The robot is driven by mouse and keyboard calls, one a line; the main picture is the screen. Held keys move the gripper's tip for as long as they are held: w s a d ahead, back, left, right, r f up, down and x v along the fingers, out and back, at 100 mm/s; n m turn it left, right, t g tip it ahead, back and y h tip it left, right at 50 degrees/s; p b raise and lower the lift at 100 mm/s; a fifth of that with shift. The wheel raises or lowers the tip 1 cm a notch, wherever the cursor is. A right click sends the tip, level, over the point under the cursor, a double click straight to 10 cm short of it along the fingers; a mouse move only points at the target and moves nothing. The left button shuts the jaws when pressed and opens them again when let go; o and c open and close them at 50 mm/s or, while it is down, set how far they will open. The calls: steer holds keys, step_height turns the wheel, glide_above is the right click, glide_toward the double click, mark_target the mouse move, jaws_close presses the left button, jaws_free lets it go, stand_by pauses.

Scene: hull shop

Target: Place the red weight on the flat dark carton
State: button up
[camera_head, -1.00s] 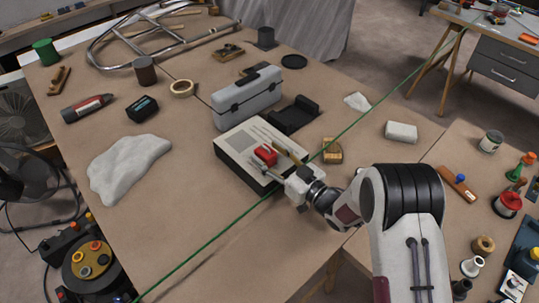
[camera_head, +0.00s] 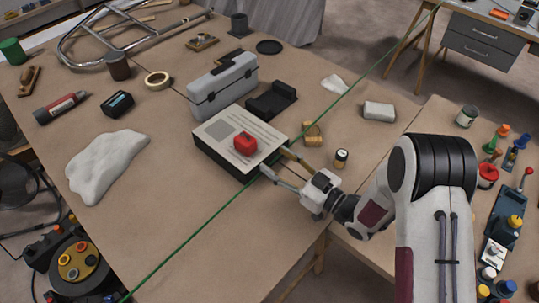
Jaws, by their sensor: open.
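The red weight (camera_head: 245,145) rests on the light, printed top of the flat dark carton (camera_head: 224,158), near the middle of that top. The carton has dark sides and lies on the brown bench. My gripper (camera_head: 272,164) is open and empty, its two fingers pointing left toward the carton's right edge. The fingers are apart from the red weight. I cannot tell whether a fingertip touches the carton.
A grey toolbox (camera_head: 222,86) and a black tray-like holder (camera_head: 271,99) stand just behind the carton. A small brown block (camera_head: 312,134) and a small can (camera_head: 341,158) are near my gripper. A green line (camera_head: 207,221) crosses the bench. The front bench is largely clear.

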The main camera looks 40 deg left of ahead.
steer(key=shift+d, duration=0.5)
stand_by(0.5)
